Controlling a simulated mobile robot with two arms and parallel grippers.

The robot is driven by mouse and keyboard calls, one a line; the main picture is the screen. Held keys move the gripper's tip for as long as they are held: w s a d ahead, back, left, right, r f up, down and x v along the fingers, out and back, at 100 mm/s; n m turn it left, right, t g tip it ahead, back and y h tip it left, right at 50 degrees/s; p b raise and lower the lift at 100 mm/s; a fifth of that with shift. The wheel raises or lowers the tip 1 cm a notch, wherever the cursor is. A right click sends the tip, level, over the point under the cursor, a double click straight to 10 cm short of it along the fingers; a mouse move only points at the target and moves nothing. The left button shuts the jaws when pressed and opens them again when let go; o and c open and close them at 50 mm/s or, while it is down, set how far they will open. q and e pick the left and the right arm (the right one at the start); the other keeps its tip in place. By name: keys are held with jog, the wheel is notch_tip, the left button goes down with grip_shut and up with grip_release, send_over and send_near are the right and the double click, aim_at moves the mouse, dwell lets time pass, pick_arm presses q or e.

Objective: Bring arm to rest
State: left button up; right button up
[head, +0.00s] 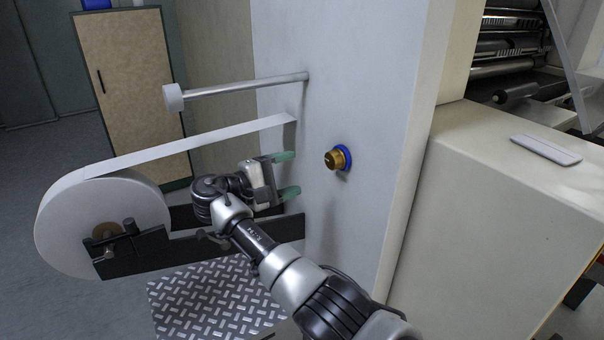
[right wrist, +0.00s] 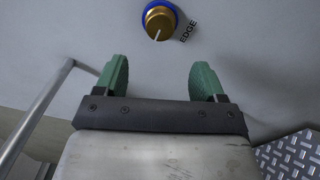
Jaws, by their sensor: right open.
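My right gripper (head: 288,175) is in the middle of the head view, in front of the machine's pale side panel (head: 350,60). Its two green fingers stand apart with nothing between them. A brass knob with a blue ring (head: 335,159) is on the panel, to the right of the fingertips and apart from them. In the right wrist view the knob (right wrist: 160,22) sits beyond the open fingers (right wrist: 165,80), with the word EDGE beside it. My left gripper is in neither view.
A white film roll (head: 70,225) on a black bracket stands left of my arm, its web running up to the panel. A metal rod (head: 240,87) juts from the panel above. A cream machine housing (head: 500,210) fills the right. A tread plate (head: 205,300) lies below.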

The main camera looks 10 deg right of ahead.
jog(key=shift+a, duration=0.15)
jog(key=s+d+f+n+y, duration=0.1)
jog(key=d+f+n+y, duration=0.15)
jog(key=f, duration=1.15)
jog(key=s+d+f+n+y, duration=0.15)
jog(key=f+y, duration=0.25)
jog(key=f, duration=1)
jog(key=s+d+f+g+y, duration=0.1)
jog(key=s+f+y, duration=0.1)
jog(key=s+f, duration=0.35)
jog(key=s+d+f+y, duration=0.1)
jog(key=s+f, duration=0.2)
jog(key=f, duration=0.6)
jog(key=s+d+f+g+y, duration=0.1)
jog(key=s+f+y, duration=0.1)
jog(key=s+f, duration=0.35)
jog(key=s+d+f+m+g+y, duration=0.3)
jog(key=s+f+m+y, duration=0.1)
jog(key=s+f, duration=1.4)
jog(key=s+d+f+m, duration=0.1)
jog(key=s+d+m, duration=0.1)
jog(key=s, duration=0.9)
jog(key=s+d+f+m+y, duration=0.1)
jog(key=s+d+m, duration=0.1)
jog(key=s, duration=1)
jog(key=shift+s+d+f+m, duration=0.15)
jog(key=shift+d+f+m, duration=0.25)
jog(key=shift+m, duration=0.2)
